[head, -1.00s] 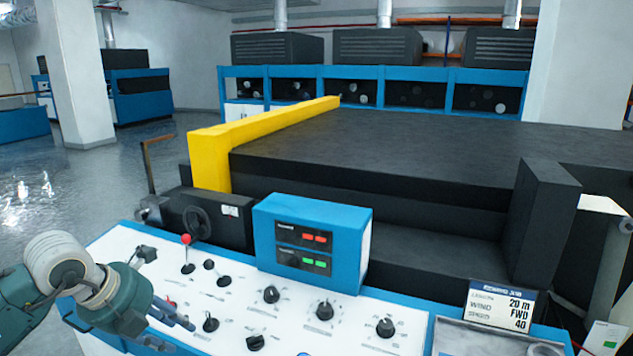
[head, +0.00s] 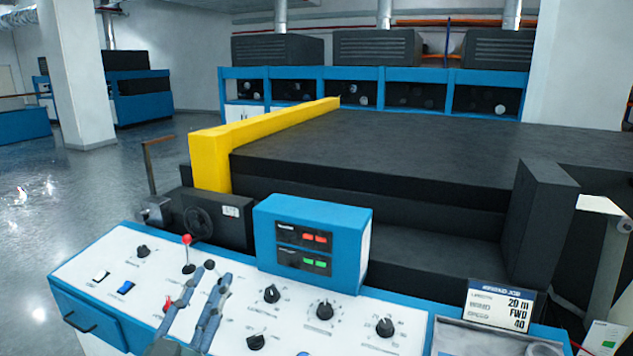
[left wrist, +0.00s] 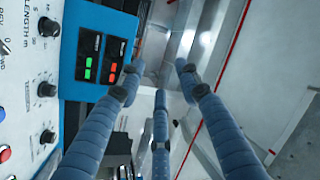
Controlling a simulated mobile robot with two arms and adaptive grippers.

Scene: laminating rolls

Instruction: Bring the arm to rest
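My left gripper (head: 215,274) reaches in from the bottom edge of the head view, over the left half of the white control panel (head: 75,268). Its blue fingers point away from me. In the left wrist view, the gripper (left wrist: 160,82) has its three fingers spread apart with nothing between them. I cannot tell whether the fingers touch the panel or its controls. The fingers hide some of the controls behind them. My right gripper is not in view.
Near the fingers is a red-knobbed lever (head: 187,240). A job card (head: 493,305) is at the right. Behind lie the dark machine bed (head: 430,150) and yellow bar (head: 209,160).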

